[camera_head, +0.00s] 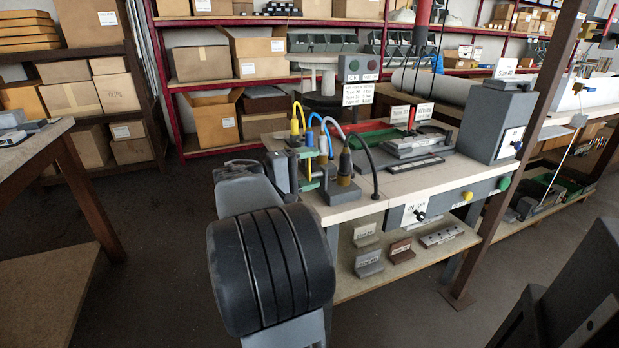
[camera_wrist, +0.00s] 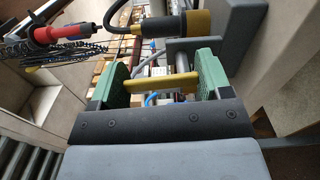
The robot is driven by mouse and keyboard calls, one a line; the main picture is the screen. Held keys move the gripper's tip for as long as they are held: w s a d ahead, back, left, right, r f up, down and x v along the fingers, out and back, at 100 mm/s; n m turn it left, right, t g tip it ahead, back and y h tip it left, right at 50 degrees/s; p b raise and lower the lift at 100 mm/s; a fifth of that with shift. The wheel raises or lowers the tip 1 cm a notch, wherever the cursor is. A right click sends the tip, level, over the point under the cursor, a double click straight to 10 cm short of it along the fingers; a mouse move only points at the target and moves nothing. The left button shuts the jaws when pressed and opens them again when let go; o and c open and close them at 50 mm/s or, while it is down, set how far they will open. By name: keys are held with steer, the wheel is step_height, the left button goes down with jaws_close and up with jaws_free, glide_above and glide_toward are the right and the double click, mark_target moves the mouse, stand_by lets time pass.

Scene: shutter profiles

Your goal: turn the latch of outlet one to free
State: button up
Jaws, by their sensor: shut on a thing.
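My gripper (camera_head: 309,169) is at the left end of the bench beside the row of cable plugs. In the wrist view its two green fingertips (camera_wrist: 164,80) are closed on a yellow bar (camera_wrist: 160,86), which spans between them and looks like a latch. The same yellow bar shows small in the head view (camera_head: 310,169). A grey block (camera_wrist: 192,46) stands just beyond the fingers. A black plug with a yellow collar (camera_wrist: 204,22) is beside it. I cannot read any outlet number or latch marking.
Plugs with yellow, blue, white and black cables (camera_head: 366,152) stand close to my gripper. The bench top (camera_head: 415,182) holds a grey fixture (camera_head: 415,143) and a grey box (camera_head: 495,120). A red tool (camera_wrist: 50,30) hangs on a coiled cord. The floor left of the bench is clear.

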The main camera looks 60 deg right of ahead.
steer(key=shift+s+a+f+m+b, duration=0.1)
steer(key=shift+f+m+b, duration=0.05)
steer(key=shift+m+b, duration=0.4)
steer(key=o, duration=0.9)
steer(key=p+v, duration=0.3)
steer(key=v, duration=1)
steer(key=shift+w+a, duration=0.25)
steer(key=shift+a, duration=0.05)
steer(key=s+a+r+n+t+y+p, duration=0.1)
steer(key=a+r+t+y+p, duration=0.3)
steer(key=a+p, duration=0.4)
steer(key=s+a+r+n+t+y+p, duration=0.1)
steer(key=a+r+n+t+y+p, duration=0.3)
steer(key=a+p, duration=0.5)
steer(key=s+a+r+n+t+y+p, duration=0.1)
steer(key=a+r+t+y+p, duration=0.4)
steer(key=p, duration=0.8)
steer(key=shift+s+a+r+n+t+y, duration=0.15)
steer(key=shift+a+n+t+y, duration=0.25)
steer(key=shift+a, duration=0.4)
steer(key=shift+a+r+n+t+y, duration=0.2)
steer(key=shift+a+n+y, duration=0.25)
steer(key=shift+a, duration=0.4)
